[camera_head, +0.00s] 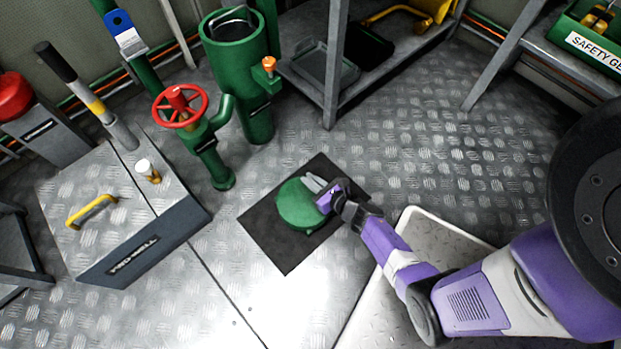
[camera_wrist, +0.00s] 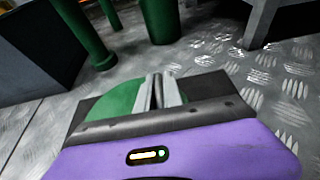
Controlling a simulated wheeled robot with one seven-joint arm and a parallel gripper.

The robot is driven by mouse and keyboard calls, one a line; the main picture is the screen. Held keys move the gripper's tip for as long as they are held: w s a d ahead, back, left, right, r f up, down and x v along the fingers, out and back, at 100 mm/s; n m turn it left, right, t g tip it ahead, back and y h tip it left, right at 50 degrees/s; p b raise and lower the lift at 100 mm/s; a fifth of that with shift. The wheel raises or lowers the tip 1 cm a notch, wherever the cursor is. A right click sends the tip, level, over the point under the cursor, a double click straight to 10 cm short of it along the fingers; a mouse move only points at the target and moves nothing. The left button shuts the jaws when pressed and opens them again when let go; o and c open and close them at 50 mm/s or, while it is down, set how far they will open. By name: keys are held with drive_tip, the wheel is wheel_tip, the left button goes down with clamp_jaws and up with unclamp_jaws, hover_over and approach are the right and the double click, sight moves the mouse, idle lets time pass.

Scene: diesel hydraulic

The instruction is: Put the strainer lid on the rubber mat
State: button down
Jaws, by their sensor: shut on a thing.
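The strainer lid (camera_head: 299,204) is a round green disc over the middle of the black rubber mat (camera_head: 269,238) in the head view. I cannot tell whether it touches the mat or is held just above it. My gripper (camera_head: 321,190) comes in from the right and is shut on the lid near its upper right side. In the wrist view the lid (camera_wrist: 117,101) shows green to the left of and under my closed fingers (camera_wrist: 157,92). The mat's dark surface (camera_wrist: 205,86) shows to the right of them. The part between the fingers is hidden.
The open green strainer body (camera_head: 236,60) stands behind the mat, beside a pipe with a red handwheel (camera_head: 180,107). A grey box with a yellow handle (camera_head: 92,211) is at left. A metal rack (camera_head: 333,70) stands behind. Bare tread-plate floor lies around the mat.

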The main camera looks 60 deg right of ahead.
drive_tip(key=shift+w, duration=0.1)
drive_tip(key=c, duration=1.9)
unclamp_jaws()
drive_tip(key=shift+f, duration=0.15)
drive_tip(key=o, duration=0.4)
drive_tip(key=shift+r, duration=0.2)
